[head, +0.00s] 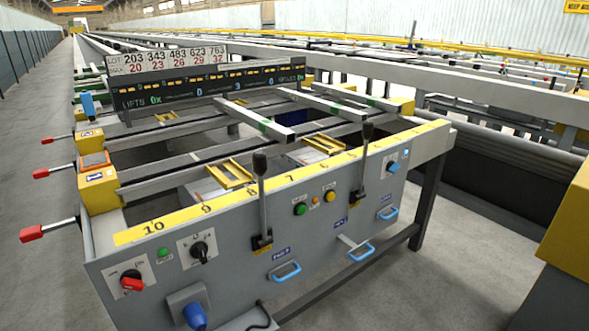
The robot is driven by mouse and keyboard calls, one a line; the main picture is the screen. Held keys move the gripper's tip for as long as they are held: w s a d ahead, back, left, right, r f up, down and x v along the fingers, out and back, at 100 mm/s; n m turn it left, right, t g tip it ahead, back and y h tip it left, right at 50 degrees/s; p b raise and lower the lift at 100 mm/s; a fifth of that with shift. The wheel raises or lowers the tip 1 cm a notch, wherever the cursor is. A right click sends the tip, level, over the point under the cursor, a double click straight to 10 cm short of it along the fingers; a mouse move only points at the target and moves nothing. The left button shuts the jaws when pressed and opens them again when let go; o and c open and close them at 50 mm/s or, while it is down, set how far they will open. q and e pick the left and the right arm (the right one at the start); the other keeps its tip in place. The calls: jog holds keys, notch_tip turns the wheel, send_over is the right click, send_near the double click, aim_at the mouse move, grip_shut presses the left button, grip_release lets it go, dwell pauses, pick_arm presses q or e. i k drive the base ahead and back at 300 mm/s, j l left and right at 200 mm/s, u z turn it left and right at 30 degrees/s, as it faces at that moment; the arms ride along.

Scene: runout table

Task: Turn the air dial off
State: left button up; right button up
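The grey front panel (330,220) of the runout table carries three rotary dials. A red-handled dial (131,283) on a white plate is at the lower left. A black dial (199,250) on a white plate is to its right. A blue dial (393,167) is near the panel's right end. The labels are too small to read, so I cannot tell which one is the air dial. Neither of my grippers is in view.
Two black-knobbed levers (260,190) (364,160) stand up from the panel. Green (300,209) and yellow (329,196) buttons sit between them. Blue handles (286,271) and a blue plug (195,315) stick out. Red-tipped levers (32,234) project left. A yellow-and-grey block (568,225) stands right.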

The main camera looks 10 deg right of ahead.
aim_at(392, 167)
jog(key=i+l+z, duration=0.1)
jog(key=z, duration=0.5)
jog(key=i+l+z, duration=0.6)
jog(key=i, duration=0.15)
